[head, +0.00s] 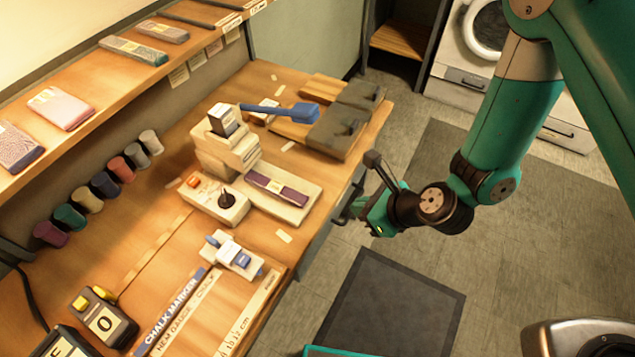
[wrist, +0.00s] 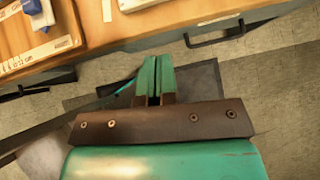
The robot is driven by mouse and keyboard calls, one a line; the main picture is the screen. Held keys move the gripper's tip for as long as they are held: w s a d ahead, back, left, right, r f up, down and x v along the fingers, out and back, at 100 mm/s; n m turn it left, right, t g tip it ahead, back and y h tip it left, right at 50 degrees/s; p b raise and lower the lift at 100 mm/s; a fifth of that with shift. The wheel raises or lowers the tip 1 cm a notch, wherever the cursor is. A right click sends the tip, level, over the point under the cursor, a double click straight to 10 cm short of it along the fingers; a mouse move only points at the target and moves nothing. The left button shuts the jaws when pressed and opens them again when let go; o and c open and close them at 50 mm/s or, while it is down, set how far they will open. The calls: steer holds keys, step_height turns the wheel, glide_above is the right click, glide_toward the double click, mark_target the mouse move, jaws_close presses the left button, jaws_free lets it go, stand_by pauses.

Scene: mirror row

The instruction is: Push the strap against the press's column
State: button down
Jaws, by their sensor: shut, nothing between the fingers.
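A dark purple strap (head: 278,189) with a pale label lies flat on the cream bed of the press (head: 300,205). The press's column (head: 222,155) rises at the bed's far left end, with a blue-ended lever (head: 290,110) above. A gap of bare bed shows between strap and column. My gripper (head: 346,212) is off the bench's front edge, right of the bed and apart from the strap. In the wrist view its green fingers (wrist: 153,70) are together and empty, over the floor. The strap does not show there.
A control box with a black knob (head: 226,200) stands beside the press. A white and blue device (head: 235,255) and lettered rulers (head: 180,310) lie nearer. Dark grey blocks (head: 338,130) are at the bench's right end. Several spools (head: 104,185) line the back. Drawer handles (wrist: 215,35) stick out in front.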

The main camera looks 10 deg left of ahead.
steer(key=p, duration=0.3)
glide_toward(309, 200)
step_height(309, 200, down, 4)
steer(key=shift+w+a+f+p, duration=0.1)
steer(key=shift+w+a+p, duration=0.35)
steer(key=shift+a, duration=0.55)
steer(key=shift+w+a+f+p, duration=0.1)
steer(key=shift+w+a+p, duration=0.15)
steer(key=shift+w+a, duration=0.55)
steer(key=shift+s+a, duration=0.25)
